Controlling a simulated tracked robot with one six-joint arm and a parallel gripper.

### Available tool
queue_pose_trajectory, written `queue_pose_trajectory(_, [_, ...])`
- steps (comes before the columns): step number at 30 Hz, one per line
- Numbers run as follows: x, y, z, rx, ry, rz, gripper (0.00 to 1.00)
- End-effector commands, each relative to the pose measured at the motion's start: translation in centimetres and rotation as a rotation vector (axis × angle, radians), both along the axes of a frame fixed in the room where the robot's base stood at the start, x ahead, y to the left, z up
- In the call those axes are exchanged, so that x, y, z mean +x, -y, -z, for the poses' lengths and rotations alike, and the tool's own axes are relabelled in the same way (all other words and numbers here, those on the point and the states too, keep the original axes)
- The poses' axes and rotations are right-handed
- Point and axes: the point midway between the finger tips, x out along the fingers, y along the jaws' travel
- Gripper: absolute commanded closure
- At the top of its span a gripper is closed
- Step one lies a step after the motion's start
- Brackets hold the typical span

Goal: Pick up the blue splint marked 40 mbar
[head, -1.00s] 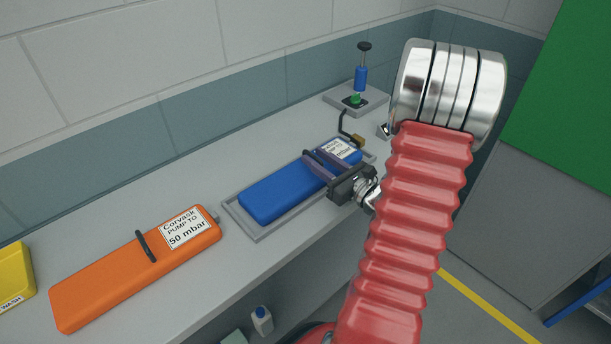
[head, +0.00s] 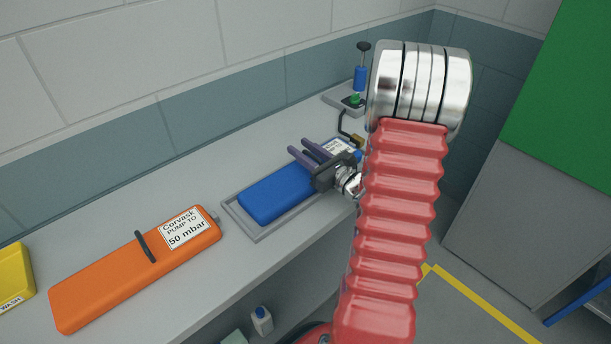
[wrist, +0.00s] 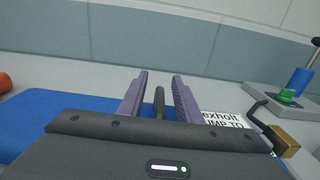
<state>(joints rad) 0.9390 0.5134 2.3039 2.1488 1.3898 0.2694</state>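The blue splint (head: 272,193) lies flat in a shallow grey tray (head: 252,235) on the bench. Its white label (head: 336,148) is partly hidden in the head view; the wrist view shows part of the label (wrist: 222,118), but the number cannot be read. My gripper (head: 301,147) is open over the splint's right part, fingers pointing toward the wall. In the wrist view a dark upright handle (wrist: 159,104) on the splint shows between the two purple fingers, with gaps on both sides. I cannot tell whether the fingers are level with it or above it.
An orange splint (head: 135,265) marked 50 mbar lies to the left. A yellow wash tray (head: 15,280) is at the far left. A blue pump (head: 360,80) stands at the back, with a dark hose and brass fitting (wrist: 286,138) near the splint's right end.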

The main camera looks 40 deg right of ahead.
Motion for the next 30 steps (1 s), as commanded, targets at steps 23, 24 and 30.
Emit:
queue_pose_trajectory(23, [0.17, -0.04, 0.02, 0.001, -0.001, -0.001, 0.84])
queue_pose_trajectory(24, [0.17, -0.04, 0.02, 0.001, -0.001, -0.001, 0.87])
queue_pose_trajectory(30, [0.16, -0.04, 0.02, 0.001, -0.001, -0.001, 1.0])
